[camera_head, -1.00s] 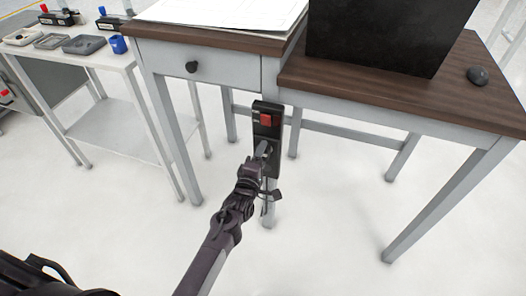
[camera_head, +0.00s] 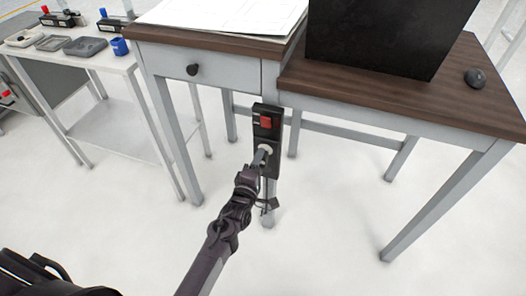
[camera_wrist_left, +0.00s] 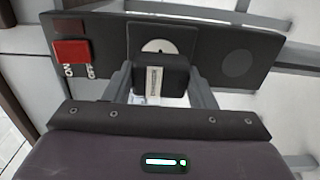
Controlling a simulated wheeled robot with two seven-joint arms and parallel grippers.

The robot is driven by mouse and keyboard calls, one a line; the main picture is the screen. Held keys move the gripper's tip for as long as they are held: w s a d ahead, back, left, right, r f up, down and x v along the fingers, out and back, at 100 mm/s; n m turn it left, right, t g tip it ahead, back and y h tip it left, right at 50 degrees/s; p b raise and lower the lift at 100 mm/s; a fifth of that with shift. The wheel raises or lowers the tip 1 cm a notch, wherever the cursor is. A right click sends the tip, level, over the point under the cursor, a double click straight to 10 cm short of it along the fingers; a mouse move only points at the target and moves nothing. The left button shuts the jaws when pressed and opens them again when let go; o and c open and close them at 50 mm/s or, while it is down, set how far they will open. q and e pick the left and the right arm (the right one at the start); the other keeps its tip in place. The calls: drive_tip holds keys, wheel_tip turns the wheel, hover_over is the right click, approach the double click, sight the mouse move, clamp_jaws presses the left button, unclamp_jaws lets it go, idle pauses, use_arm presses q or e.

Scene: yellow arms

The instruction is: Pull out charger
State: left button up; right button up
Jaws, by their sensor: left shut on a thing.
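A black power strip (camera_head: 266,124) with a red switch (camera_head: 266,122) is fixed upright at the desk's front leg. It fills the upper part of the left wrist view (camera_wrist_left: 228,40). My left gripper (camera_head: 261,156) comes from below and is shut on the small dark charger (camera_wrist_left: 160,76), which has a white label, between its two fingers. The charger is in front of a pale round socket (camera_wrist_left: 160,46) and covers its lower part. I cannot tell whether the prongs are still in the socket. My right gripper is not in view.
A wooden-topped desk (camera_head: 340,82) with a drawer knob (camera_head: 193,70) stands above the strip. It bears papers, a black box (camera_head: 385,30) and a mouse (camera_head: 475,77). A grey side table (camera_head: 105,62) with trays stands left. The floor before the desk is clear.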

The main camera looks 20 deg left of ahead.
use_arm(q)
drive_tip(key=shift+s+a+p, duration=0.1)
drive_tip(key=shift+s+p, duration=0.95)
drive_tip(key=shift+s, duration=0.8)
drive_tip(key=o, duration=1.4)
